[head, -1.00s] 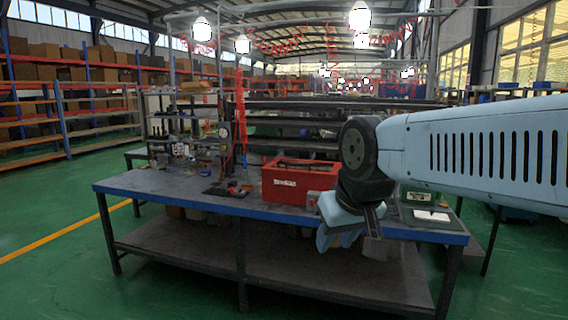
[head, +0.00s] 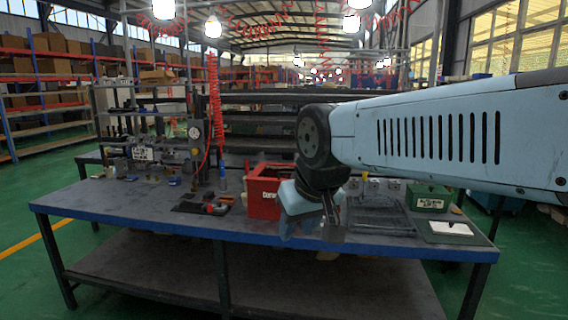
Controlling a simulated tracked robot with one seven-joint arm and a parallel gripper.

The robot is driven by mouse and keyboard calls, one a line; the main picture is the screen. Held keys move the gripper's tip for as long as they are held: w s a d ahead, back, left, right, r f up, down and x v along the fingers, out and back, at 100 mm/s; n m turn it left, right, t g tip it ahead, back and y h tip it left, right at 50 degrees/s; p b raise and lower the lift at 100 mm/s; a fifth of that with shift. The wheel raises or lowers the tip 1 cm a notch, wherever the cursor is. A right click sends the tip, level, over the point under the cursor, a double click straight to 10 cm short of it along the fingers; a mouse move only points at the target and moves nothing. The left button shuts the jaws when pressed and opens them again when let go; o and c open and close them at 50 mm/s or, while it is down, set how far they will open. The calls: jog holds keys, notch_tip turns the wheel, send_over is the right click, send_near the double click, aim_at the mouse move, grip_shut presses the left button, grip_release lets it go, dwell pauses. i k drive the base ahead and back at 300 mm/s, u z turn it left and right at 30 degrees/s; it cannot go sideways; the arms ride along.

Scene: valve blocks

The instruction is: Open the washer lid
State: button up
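My gripper (head: 318,228) hangs at the end of my pale blue arm, over the front edge of the blue-edged workbench (head: 130,210). It points down and looks empty, but its fingers are small and blurred, so I cannot tell their opening. No washer lid can be made out for certain. A low dark, box-like item with a see-through look (head: 385,218) is on the bench just right of my gripper. A green box with a white label (head: 428,198) stands farther right. A red box (head: 263,190) is left of my gripper, partly hidden by it.
A test rig with a gauge (head: 193,132) stands at the back left. A dark pad with red-handled items (head: 200,206) lies left of the red box. A board with a white sheet (head: 450,229) lies at the right end. The bench's left front is clear.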

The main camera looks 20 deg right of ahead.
aim_at(253, 176)
jog(key=z, duration=0.4)
jog(key=i, duration=1.2)
jog(key=z, duration=0.6)
jog(key=k, duration=0.85)
jog(key=z, duration=0.15)
jog(key=i, duration=0.9)
jog(key=u, duration=0.05)
